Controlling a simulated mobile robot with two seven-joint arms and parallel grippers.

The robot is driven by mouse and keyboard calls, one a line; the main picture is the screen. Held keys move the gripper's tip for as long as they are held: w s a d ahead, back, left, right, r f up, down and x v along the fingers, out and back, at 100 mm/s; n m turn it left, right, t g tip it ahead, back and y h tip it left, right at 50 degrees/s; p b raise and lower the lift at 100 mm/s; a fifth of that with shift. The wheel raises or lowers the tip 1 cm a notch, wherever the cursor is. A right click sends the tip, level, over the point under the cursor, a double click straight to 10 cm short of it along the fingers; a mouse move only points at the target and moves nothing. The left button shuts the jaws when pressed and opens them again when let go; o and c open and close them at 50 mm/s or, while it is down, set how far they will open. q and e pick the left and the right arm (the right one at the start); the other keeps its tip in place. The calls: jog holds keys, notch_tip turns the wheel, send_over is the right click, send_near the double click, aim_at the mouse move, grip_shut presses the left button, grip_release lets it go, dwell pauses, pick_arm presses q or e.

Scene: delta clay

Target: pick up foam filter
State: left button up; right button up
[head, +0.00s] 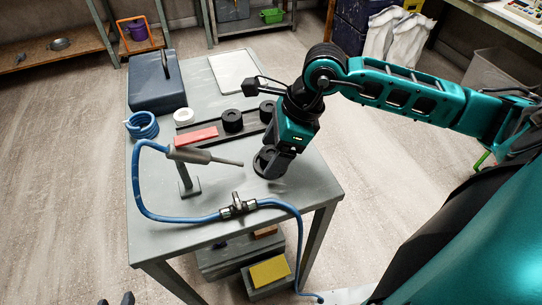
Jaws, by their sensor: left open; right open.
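I cannot tell for sure which thing is the foam filter. Black round pieces stand in a dark rack at the back of the table, one in the middle (232,121) and one at its right (267,111), partly behind my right wrist. A red flat block (196,136) lies at the rack's front left. My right gripper (268,163) points down over the table's right side, open, at a dark round shape; I cannot tell whether that shape is a separate piece. Only the dark fingertips of my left gripper (115,300) show at the bottom left edge, open, away from the table.
A blue hose (180,219) with a dark fitting (238,205) crosses the table front. A grey nozzle stand (188,178) rises mid-left. A dark case (157,85), blue coil (142,125), white roll (183,116) and pale sheet (234,72) lie behind. A yellow block (269,271) sits below.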

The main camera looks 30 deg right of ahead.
jog(key=c, duration=1.2)
